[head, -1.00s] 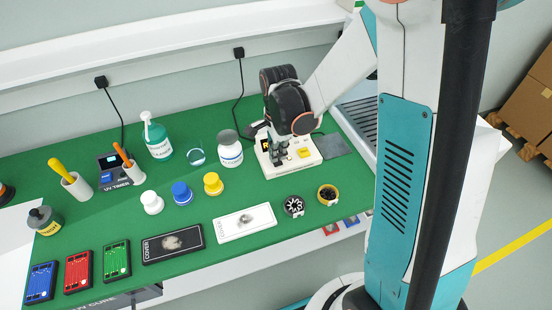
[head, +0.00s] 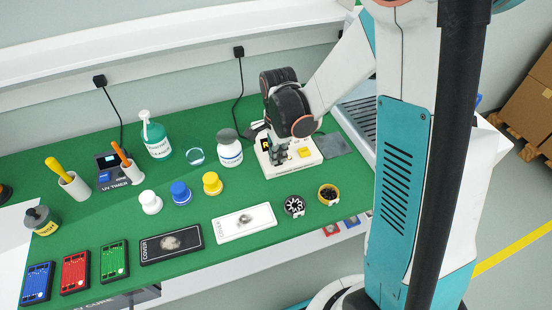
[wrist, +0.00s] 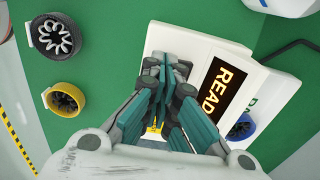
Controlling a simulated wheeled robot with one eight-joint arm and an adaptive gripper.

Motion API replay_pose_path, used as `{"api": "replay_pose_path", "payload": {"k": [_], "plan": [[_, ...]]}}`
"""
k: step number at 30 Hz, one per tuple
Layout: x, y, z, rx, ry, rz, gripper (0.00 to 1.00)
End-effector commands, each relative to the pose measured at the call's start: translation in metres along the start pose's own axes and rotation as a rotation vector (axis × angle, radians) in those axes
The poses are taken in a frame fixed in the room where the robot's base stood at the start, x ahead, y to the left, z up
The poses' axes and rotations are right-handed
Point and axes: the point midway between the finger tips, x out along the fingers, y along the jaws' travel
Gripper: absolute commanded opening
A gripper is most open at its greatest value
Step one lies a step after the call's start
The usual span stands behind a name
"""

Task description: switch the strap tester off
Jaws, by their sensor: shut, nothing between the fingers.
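The strap tester (head: 291,170) is a white box at the back right of the green mat, with a yellow patch (head: 304,152) on its top. In the wrist view its white top (wrist: 199,45) bears a dark display (wrist: 222,87) with lit letters reading "READ", partly cut off by my gripper. My gripper (wrist: 166,72) is shut and empty, pointing down over the tester. It also shows in the head view (head: 279,160), close above the tester's left part. Whether the fingertips touch it I cannot tell. My fingers hide part of the top, including any switch under them.
Caps and cards fill the mat further left.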

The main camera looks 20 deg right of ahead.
Motion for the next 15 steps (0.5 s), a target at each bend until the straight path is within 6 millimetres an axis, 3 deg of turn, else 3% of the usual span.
{"api": "replay_pose_path", "payload": {"k": [15], "plan": [[0.0072,0.0000,0.0000,0.000,0.000,0.000,0.00]]}}
